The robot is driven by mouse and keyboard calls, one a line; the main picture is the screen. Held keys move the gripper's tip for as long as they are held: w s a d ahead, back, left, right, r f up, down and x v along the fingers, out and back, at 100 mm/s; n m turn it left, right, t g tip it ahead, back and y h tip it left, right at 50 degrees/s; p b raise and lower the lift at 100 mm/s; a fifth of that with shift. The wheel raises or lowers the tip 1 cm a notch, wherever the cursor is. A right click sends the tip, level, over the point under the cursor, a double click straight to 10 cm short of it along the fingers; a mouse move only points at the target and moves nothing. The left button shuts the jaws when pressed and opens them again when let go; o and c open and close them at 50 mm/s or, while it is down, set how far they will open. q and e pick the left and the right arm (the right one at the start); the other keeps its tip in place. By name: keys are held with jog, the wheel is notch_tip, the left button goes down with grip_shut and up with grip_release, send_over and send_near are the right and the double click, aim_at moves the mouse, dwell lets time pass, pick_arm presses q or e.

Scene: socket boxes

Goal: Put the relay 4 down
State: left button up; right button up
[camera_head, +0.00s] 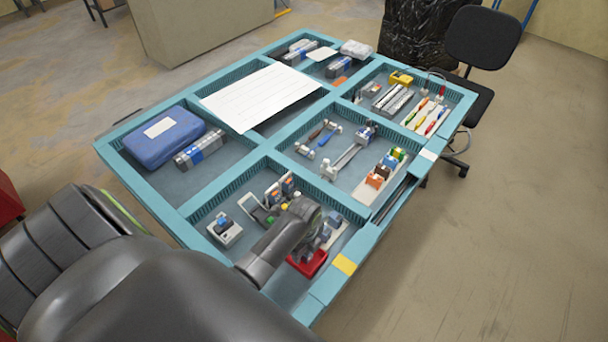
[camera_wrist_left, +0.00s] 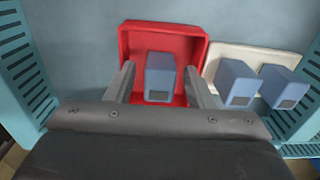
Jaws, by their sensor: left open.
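A blue-grey relay (camera_wrist_left: 160,77) stands in a small red tray (camera_wrist_left: 188,52) in the left wrist view. My left gripper (camera_wrist_left: 163,84) is open, with one finger on each side of this relay and gaps beside it. In the head view the red tray (camera_head: 307,264) lies in the table's front compartment, and my left gripper (camera_head: 308,240) reaches down over it, partly hiding it. Two similar relays (camera_wrist_left: 237,83) stand on a cream base (camera_wrist_left: 222,52) to the right of the tray. No number is readable on any relay. My right gripper is not in view.
Teal dividers (camera_head: 262,158) split the table into compartments. A small grey-white device (camera_head: 225,230) sits left in the front compartment. A blue case (camera_head: 163,138) and a white sheet (camera_head: 258,95) lie farther back. Slotted teal walls (camera_wrist_left: 22,65) flank the tray area.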

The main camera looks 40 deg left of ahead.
pick_arm(q)
notch_tip(320, 180, up, 12)
jog(key=b, duration=0.2)
jog(key=shift+f, duration=0.15)
dwell(0.6)
